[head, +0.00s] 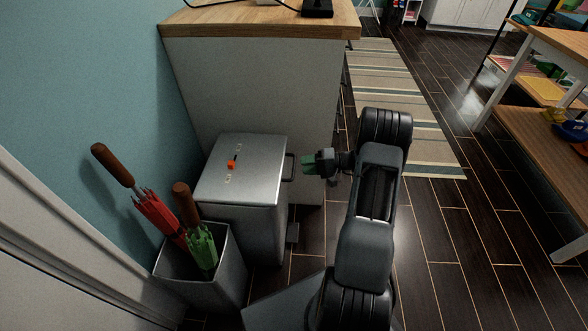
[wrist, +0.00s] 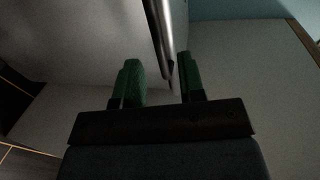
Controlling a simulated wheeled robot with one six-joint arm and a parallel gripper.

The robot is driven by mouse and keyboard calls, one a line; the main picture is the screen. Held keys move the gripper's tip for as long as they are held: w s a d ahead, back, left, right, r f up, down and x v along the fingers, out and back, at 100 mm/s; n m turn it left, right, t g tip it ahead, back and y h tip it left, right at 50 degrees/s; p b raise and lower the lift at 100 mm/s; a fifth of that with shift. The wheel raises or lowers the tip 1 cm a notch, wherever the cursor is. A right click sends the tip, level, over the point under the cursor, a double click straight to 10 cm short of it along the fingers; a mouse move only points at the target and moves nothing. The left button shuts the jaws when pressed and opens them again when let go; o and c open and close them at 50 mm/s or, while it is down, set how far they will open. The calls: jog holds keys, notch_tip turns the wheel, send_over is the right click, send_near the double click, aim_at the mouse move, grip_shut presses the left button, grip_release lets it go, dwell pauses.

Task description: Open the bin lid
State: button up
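The grey metal bin (head: 262,228) stands against the white cabinet, and its flat lid (head: 222,185) is shut. A dark bar handle (head: 291,167) sticks out from the lid's right edge. My gripper (head: 309,162) is just right of the handle, with green fingertips pointing at it. In the wrist view my gripper (wrist: 162,82) is open, with a gap between its two green fingers. The handle bar (wrist: 160,32) comes down from above into that gap, closer to the right finger. I cannot tell whether it touches.
A small orange item (head: 232,164) is on the lid. A pedal (head: 293,234) is low on the bin's right side. An umbrella stand (head: 232,262) with red and green umbrellas is in front left. The wood-topped cabinet (head: 265,85) stands behind. Dark floor (head: 435,235) is clear to the right.

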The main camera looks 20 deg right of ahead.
aim_at(294, 165)
jog(key=shift+b+x, duration=0.45)
jog(key=shift+x, duration=2)
jog(key=shift+c, duration=0.4)
grip_shut()
